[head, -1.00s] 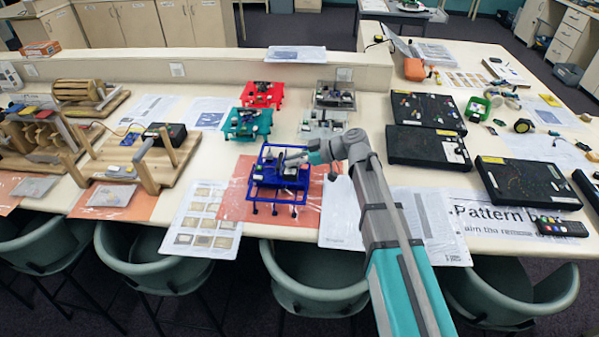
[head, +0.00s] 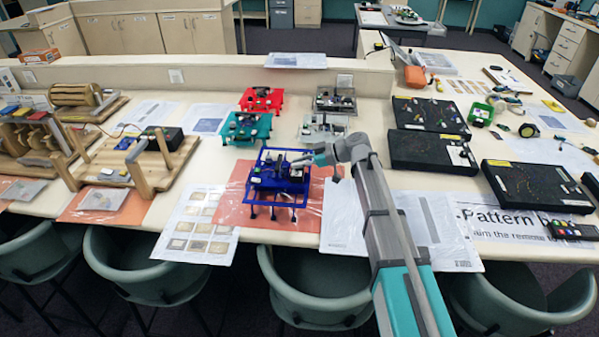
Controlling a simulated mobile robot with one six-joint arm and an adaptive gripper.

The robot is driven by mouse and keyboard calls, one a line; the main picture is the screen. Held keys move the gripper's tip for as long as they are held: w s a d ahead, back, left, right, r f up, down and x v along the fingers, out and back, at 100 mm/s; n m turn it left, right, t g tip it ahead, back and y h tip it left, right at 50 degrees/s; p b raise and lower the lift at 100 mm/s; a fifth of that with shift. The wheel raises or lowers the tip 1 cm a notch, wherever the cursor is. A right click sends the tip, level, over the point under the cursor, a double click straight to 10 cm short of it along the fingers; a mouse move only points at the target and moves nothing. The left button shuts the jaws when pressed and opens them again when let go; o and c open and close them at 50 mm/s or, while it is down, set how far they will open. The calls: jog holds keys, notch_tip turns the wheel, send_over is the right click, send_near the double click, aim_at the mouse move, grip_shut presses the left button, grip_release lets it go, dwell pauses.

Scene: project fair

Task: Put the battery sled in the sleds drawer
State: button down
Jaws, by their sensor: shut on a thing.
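A blue open-frame robot on thin legs (head: 272,205) stands on an orange mat near the table's front edge. My gripper (head: 303,160) reaches in from the right at the top of this frame. Its fingers are small and partly lost against the dark parts there. It is shut on a dark piece, seemingly the battery sled (head: 277,177), which shows within the frame's outline. I cannot tell whether the piece is clear of the frame. Drawers show in the right-hand cabinet (head: 563,47) and at the back (head: 307,12); no label for sleds is legible.
Teal (head: 246,127) and red (head: 262,100) robots stand behind the blue one, with two grey ones beside them. Black boxes (head: 432,152) lie right of my arm. Wooden models (head: 135,165) stand left. Chairs (head: 315,287) line the table's front edge.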

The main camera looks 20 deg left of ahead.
aim_at(300, 171)
jog(key=shift+w+a+f+b, duration=0.1)
jog(key=shift+w+f+b, duration=0.4)
jog(key=shift+f+b, duration=1.3)
jog(key=shift+f, duration=0.05)
jog(key=shift+f, duration=0.2)
jog(key=c, duration=0.7)
grip_release()
jog(key=shift+p+v, duration=2.55)
jog(key=shift+v, duration=4.35)
jog(key=shift+s+r, duration=0.1)
jog(key=shift+r, duration=0.05)
